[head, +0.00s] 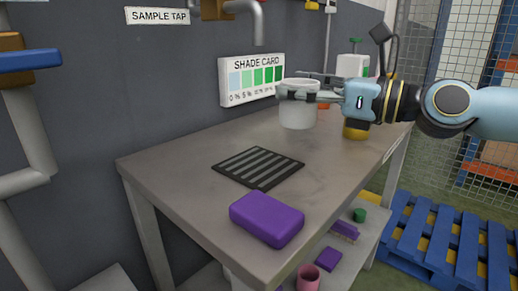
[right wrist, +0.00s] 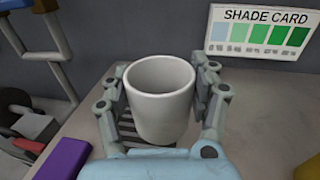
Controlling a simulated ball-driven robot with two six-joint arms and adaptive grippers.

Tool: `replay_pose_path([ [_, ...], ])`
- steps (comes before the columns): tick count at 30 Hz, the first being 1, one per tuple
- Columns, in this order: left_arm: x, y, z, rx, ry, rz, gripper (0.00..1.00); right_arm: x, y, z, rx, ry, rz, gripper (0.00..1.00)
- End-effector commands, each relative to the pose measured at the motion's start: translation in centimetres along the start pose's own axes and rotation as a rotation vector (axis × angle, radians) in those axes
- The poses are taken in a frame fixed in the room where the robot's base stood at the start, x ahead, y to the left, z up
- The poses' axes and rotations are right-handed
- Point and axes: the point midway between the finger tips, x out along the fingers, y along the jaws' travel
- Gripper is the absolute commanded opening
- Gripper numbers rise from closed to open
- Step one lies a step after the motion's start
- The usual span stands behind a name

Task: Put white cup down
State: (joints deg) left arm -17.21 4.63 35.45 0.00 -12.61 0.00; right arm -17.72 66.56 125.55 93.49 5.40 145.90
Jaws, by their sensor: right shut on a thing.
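The white cup (head: 298,106) is upright in my right gripper (head: 296,94), whose fingers close around its sides. In the head view the cup is beyond the black slatted grate (head: 240,180) and appears to be above the grey table. In the right wrist view the cup (right wrist: 160,104) sits between the two fingers of the gripper (right wrist: 160,85). Its open top faces the camera and looks empty. Part of the grate (right wrist: 128,130) shows below and beside the cup there. My left gripper is not in view.
A purple block (head: 267,219) lies on the table (head: 180,172) near its front edge. The shade card (head: 252,80) stands at the wall behind the cup. A yellow object (head: 355,130) is below my right wrist. Blue pallets (head: 440,238) lie on the floor at right.

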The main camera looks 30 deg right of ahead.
Motion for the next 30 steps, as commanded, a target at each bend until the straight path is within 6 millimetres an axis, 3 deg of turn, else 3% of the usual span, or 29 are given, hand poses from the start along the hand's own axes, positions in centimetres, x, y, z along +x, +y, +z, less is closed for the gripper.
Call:
replay_pose_path([
  [5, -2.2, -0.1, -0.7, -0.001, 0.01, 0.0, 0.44, 0.7, -0.1, -0.1, 0.002, -0.002, -0.02, 0.29],
  [10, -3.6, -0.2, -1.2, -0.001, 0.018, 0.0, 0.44, 2.0, 1.1, -0.7, 0.008, -0.005, -0.005, 0.29],
  [19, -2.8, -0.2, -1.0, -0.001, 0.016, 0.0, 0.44, 5.4, 3.1, -3.8, 0.003, 0.0, -0.005, 0.29],
  [25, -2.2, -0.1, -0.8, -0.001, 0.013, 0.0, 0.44, 5.9, 3.4, -4.9, 0.0, 0.005, -0.003, 0.29],
  [30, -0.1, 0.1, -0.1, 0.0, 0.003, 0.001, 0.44, 5.8, 3.4, -8.0, 0.003, 0.008, -0.003, 0.29],
])
